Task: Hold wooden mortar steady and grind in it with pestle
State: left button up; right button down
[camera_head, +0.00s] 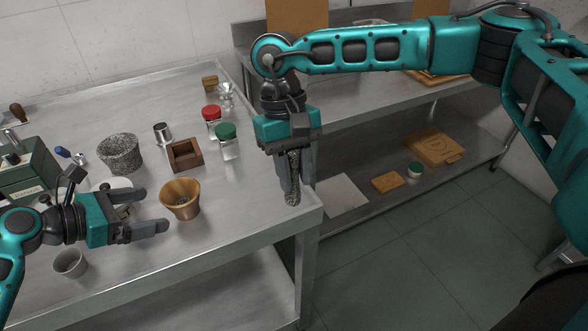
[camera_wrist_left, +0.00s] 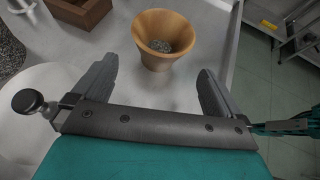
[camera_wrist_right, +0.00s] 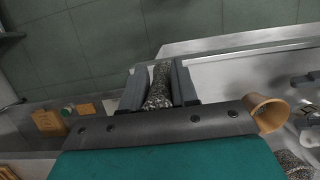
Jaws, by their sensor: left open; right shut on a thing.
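The wooden mortar (camera_head: 181,201) stands upright near the front of the steel table. In the left wrist view the mortar (camera_wrist_left: 163,40) has something grey and speckled at its bottom. My left gripper (camera_head: 156,209) is open and empty, just left of the mortar, with its fingers pointing toward it and not around it. My right gripper (camera_head: 290,180) is shut on the speckled grey stone pestle (camera_head: 294,186), which points down near the table's right edge, right of the mortar. The pestle also shows between the fingers in the right wrist view (camera_wrist_right: 160,88).
A granite mortar (camera_head: 121,155), a square wooden box (camera_head: 185,156), a metal cup (camera_head: 163,133), a red-lidded jar (camera_head: 212,118) and a green-lidded jar (camera_head: 226,143) stand behind. A grey cup (camera_head: 70,263) is at front left. Table is clear between mortar and right edge.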

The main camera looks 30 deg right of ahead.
aim_at(184, 201)
pick_arm(q)
jog(key=b+x, duration=0.4)
jog(key=shift+a+f, duration=0.15)
jog(key=shift+f, duration=0.1)
pick_arm(e)
notch_tip(184, 201, down, 5)
jog(key=shift+r, duration=0.15)
pick_arm(q)
jog(key=x, duration=0.2)
jog(key=shift+w+d+r+p, duration=0.1)
jog(key=shift+d+p, duration=0.2)
jog(key=shift+d, duration=0.15)
pick_arm(e)
jog(key=shift+r, duration=0.25)
pick_arm(q)
jog(key=shift+w+d+f, duration=0.15)
jog(key=shift+d+f, duration=0.2)
jog(key=shift+d, duration=0.15)
